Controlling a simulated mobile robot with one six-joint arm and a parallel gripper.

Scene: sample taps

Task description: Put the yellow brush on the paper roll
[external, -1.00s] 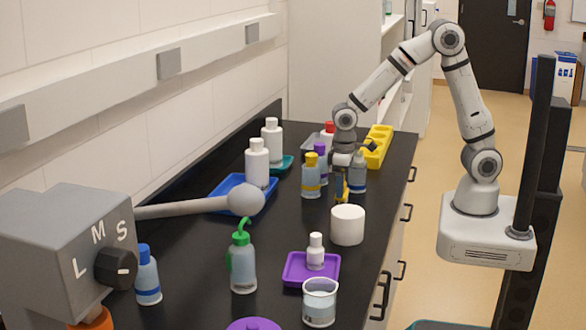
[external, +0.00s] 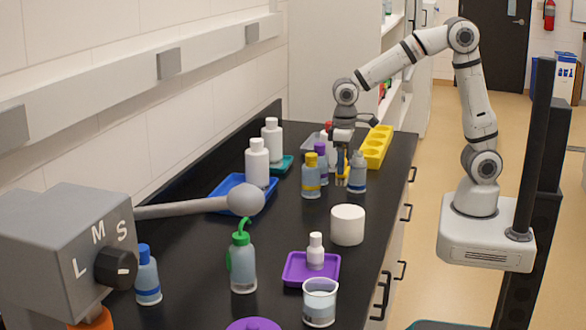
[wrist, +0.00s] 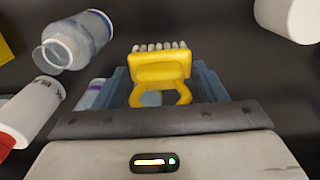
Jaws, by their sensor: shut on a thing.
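The yellow brush (wrist: 160,68) is between the two blue-grey fingers of my gripper (wrist: 161,84) in the wrist view, its pale bristles pointing away from the palm. My gripper is shut on it. In the external view my gripper (external: 342,165) points down among the bottles, and only a little of the brush's yellow shows there. The white paper roll (external: 347,224) stands upright on the black counter, nearer the camera than my gripper. Its side also shows at the top right of the wrist view (wrist: 288,18), apart from the brush.
A yellow-capped bottle (external: 311,178) and a grey-capped bottle (external: 357,174) stand close on either side of my gripper. A yellow rack (external: 377,146) is behind. A purple tray (external: 290,275) with a small white bottle (external: 316,252) lies in front of the roll.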

